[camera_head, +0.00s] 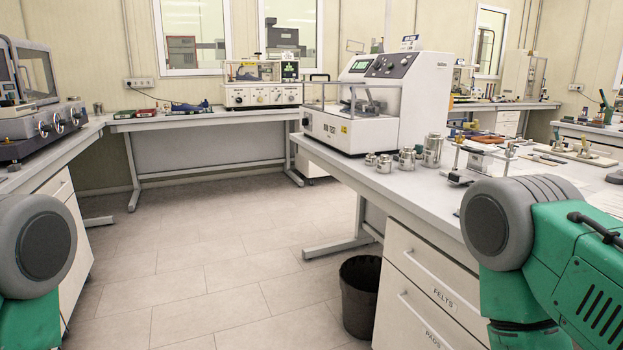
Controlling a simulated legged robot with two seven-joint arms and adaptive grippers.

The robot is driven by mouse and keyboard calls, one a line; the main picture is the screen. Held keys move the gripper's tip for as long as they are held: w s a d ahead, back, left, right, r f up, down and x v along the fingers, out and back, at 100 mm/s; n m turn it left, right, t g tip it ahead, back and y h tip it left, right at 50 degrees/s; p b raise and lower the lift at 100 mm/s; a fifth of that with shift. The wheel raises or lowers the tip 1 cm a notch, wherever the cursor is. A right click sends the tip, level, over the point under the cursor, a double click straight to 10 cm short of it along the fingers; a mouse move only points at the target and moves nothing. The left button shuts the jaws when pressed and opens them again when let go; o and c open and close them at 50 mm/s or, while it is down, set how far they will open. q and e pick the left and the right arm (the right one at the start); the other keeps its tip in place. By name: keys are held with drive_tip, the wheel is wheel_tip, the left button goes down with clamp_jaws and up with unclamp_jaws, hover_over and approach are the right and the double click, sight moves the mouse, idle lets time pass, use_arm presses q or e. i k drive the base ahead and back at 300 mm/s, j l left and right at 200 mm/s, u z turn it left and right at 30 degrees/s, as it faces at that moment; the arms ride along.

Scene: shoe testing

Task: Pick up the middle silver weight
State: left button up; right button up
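Several silver weights stand upright in a row on the right-hand workbench (395,184), in front of the white testing machine (365,105). They grow in size toward the right: small ones (384,164) at the left, a medium one (407,160), and the tallest (432,150) at the right end. The small ones stand close together, and I cannot tell exactly how each is separated. Only the upper parts of my two green and grey arms show, at the lower left and lower right. Neither of my grippers is in view, and both are well apart from the weights in the picture.
A black bin (360,295) stands on the floor beside the drawers (430,285) labelled FELTS and PADS. A small metal fixture (485,158) sits right of the weights. A left bench holds a grey machine (38,95). The tiled floor (220,255) between the benches is clear.

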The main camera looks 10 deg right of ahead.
sight(384, 164)
drive_tip(key=i+z, duration=0.3)
drive_tip(key=i, duration=0.15)
drive_tip(key=i+j+z, duration=0.5)
drive_tip(key=i+z, duration=0.15)
drive_tip(key=i, duration=0.2)
drive_tip(key=z, duration=0.2)
drive_tip(key=i+j+z, duration=0.1)
drive_tip(key=j+z, duration=0.25)
drive_tip(key=i+j+z, duration=0.1)
drive_tip(key=j+z, duration=0.55)
drive_tip(key=k+j+z, duration=0.1)
drive_tip(key=j+z, duration=0.2)
drive_tip(key=j, duration=1.95)
